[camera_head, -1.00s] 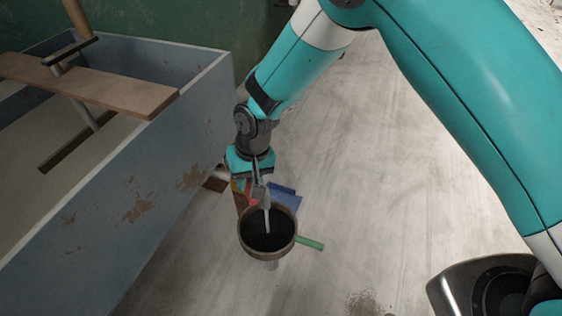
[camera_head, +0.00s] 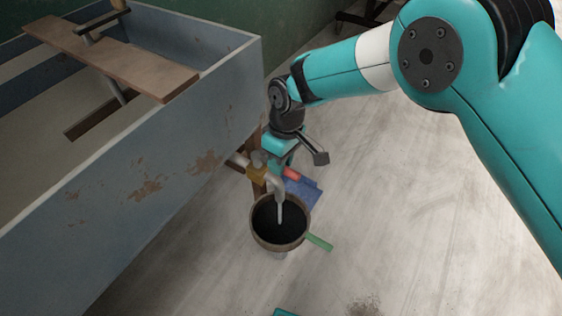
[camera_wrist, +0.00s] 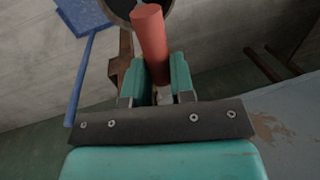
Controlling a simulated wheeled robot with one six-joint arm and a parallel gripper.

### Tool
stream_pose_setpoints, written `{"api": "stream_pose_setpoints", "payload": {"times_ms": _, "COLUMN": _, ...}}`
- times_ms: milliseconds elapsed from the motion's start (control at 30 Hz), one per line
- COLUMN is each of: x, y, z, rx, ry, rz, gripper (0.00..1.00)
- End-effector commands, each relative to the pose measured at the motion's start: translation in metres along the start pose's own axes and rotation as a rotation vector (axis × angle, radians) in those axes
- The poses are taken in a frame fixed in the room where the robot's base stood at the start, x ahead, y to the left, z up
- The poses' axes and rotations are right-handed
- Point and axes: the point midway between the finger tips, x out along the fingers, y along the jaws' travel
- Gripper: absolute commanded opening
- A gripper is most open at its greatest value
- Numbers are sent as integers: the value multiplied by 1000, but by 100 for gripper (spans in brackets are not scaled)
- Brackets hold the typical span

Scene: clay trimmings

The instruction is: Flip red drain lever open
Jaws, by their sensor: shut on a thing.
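The red drain lever (camera_wrist: 151,38) shows in the wrist view between the two teal fingers of my gripper (camera_wrist: 159,72), which is shut on it. In the head view, my gripper (camera_head: 284,158) is low beside the trough, right of the brass drain valve (camera_head: 257,173). A short red piece of the lever (camera_head: 293,174) shows just below it; the rest is hidden behind the gripper and valve. A grey curved spout (camera_head: 277,187) runs from the valve down over a round, dark-filled bucket (camera_head: 254,232).
The rusty blue-grey trough (camera_head: 165,160) fills the left side, with a wooden board (camera_head: 130,68) across its top. A blue flat object (camera_head: 303,193) lies behind the bucket, and a green handle (camera_head: 319,242) sticks out beside it. The floor to the right is clear.

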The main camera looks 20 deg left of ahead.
Motion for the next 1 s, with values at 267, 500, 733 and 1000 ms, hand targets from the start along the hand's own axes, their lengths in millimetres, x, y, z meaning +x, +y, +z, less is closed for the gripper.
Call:
{"api": "stream_pose_setpoints", "payload": {"times_ms": 267, "x": -2, "y": 6, "z": -2, "rx": -45, "ry": 2, "rz": 7, "gripper": 0}}
{"api": "stream_pose_setpoints", "payload": {"times_ms": 500, "x": -3, "y": 6, "z": -2, "rx": -50, "ry": 1, "rz": 7, "gripper": 0}}
{"api": "stream_pose_setpoints", "payload": {"times_ms": 733, "x": -3, "y": 6, "z": -2, "rx": -50, "ry": 1, "rz": 7, "gripper": 41}}
{"api": "stream_pose_setpoints", "payload": {"times_ms": 1000, "x": -2, "y": 5, "z": -1, "rx": -51, "ry": -4, "rz": 2, "gripper": 48}}
